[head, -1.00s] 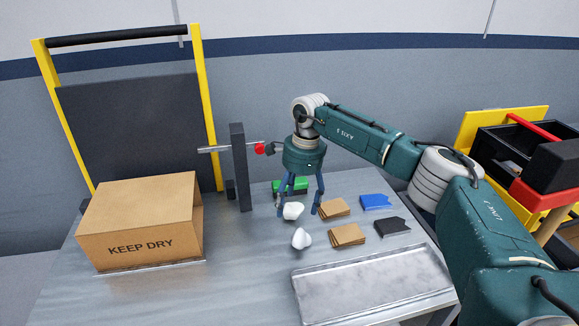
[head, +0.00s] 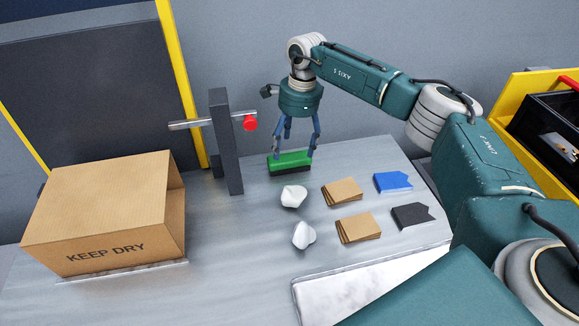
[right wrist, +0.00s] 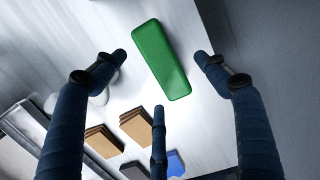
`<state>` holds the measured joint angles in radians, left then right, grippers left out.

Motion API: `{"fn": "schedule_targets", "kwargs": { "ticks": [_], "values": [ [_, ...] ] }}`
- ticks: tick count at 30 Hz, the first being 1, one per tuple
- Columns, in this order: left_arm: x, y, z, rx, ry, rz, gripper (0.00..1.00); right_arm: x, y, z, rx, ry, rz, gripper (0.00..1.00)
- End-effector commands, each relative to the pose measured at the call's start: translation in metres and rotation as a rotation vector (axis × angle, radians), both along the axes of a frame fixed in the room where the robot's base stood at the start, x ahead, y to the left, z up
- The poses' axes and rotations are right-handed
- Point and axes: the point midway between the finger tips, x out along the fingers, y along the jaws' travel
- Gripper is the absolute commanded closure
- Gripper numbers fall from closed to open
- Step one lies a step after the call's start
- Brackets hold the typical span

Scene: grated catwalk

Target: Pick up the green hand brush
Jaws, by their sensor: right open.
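The green hand brush (head: 290,161) lies on the metal table near its back edge, with a green top and a dark lower part. In the right wrist view the green brush (right wrist: 161,60) lies between the spread fingers. My right gripper (head: 296,152) is open and points down just over the brush. In the right wrist view the same gripper (right wrist: 160,75) shows its blue fingers apart on both sides of the brush, with no visible contact. My left gripper is not in view.
A cardboard box (head: 95,215) stands at left. A dark post (head: 226,145) with a red-tipped rod (head: 250,123) stands left of the brush. White crumpled pieces (head: 293,196), brown stacks (head: 342,192), a blue piece (head: 393,182) and a black piece (head: 412,216) lie in front. A metal tray (head: 330,285) is nearer.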

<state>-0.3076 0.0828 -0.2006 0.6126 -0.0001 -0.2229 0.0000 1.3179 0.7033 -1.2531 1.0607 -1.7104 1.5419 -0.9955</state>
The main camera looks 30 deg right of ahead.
Motion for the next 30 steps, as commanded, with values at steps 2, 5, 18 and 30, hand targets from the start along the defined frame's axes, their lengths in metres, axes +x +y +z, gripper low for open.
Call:
{"fn": "schedule_targets", "kwargs": {
  "ticks": [2,5,18,30],
  "values": [
    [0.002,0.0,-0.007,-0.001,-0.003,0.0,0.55,0.0,0.001,-0.009,0.0,-0.001,-0.001,0.27],
    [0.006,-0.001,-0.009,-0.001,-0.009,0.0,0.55,-0.001,0.001,-0.015,0.0,0.0,-0.001,0.27],
    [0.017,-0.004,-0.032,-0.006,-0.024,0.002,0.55,-0.005,0.008,-0.059,0.0,-0.001,-0.001,0.27],
    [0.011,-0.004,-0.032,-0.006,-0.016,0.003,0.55,-0.005,0.008,-0.058,0.0,-0.001,-0.001,0.78]
  ]
}}
